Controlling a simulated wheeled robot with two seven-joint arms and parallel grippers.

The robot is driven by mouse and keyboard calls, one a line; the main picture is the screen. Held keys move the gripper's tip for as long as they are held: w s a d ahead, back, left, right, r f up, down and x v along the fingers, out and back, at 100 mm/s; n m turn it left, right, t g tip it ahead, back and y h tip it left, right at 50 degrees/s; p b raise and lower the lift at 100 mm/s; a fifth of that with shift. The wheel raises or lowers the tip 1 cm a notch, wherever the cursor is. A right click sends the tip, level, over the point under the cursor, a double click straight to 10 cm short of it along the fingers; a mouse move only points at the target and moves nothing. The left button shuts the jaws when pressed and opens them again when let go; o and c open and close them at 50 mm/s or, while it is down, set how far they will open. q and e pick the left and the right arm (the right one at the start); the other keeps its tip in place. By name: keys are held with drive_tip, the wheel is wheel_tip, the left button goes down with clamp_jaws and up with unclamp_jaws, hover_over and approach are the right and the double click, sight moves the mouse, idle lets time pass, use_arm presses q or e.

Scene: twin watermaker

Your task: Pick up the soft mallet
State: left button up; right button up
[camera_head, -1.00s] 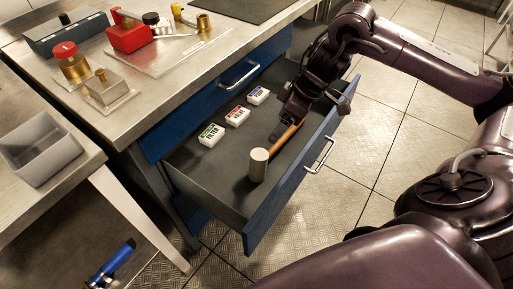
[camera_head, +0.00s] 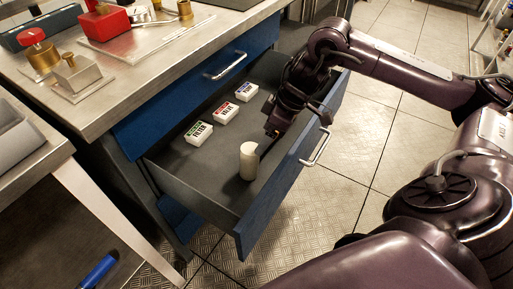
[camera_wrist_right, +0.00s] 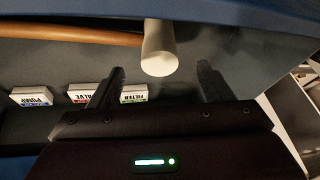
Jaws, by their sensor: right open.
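The soft mallet (camera_head: 249,161) lies in the open drawer, its pale cylindrical head standing up near the front wall. In the right wrist view its head (camera_wrist_right: 159,50) is ahead of and between the two fingers, with the orange-brown wooden handle (camera_wrist_right: 80,34) running to the left. My right gripper (camera_wrist_right: 162,78) is open and empty, with a gap to the head on each side. In the head view my right gripper (camera_head: 266,148) is just right of the mallet head and hides most of the handle. My left gripper is not in view.
Three small labelled boxes lie along the drawer's back: green (camera_head: 199,133), red (camera_head: 224,113) and blue (camera_head: 246,92). The drawer's blue front (camera_head: 292,180) with its handle stands close to my gripper. The bench above holds metal parts and a red block (camera_head: 104,22).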

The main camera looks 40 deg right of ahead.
sight(254, 149)
drive_tip(key=x, duration=0.1)
drive_tip(key=b+x, duration=0.1)
drive_tip(key=x, duration=0.3)
drive_tip(key=shift+w+r, duration=0.1)
drive_tip(key=shift+w, duration=0.15)
drive_tip(key=shift+w+a+f+b, duration=0.2)
drive_tip(key=shift+f+b, duration=0.1)
drive_tip(key=shift+f, duration=0.2)
drive_tip(key=c, duration=1.3)
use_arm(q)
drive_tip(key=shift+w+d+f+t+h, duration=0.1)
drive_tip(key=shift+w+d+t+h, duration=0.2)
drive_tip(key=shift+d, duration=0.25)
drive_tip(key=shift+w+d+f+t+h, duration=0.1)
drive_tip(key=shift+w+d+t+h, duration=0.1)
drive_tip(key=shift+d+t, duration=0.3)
use_arm(e)
drive_tip(key=shift+r, duration=0.1)
drive_tip(key=shift+c, duration=0.8)
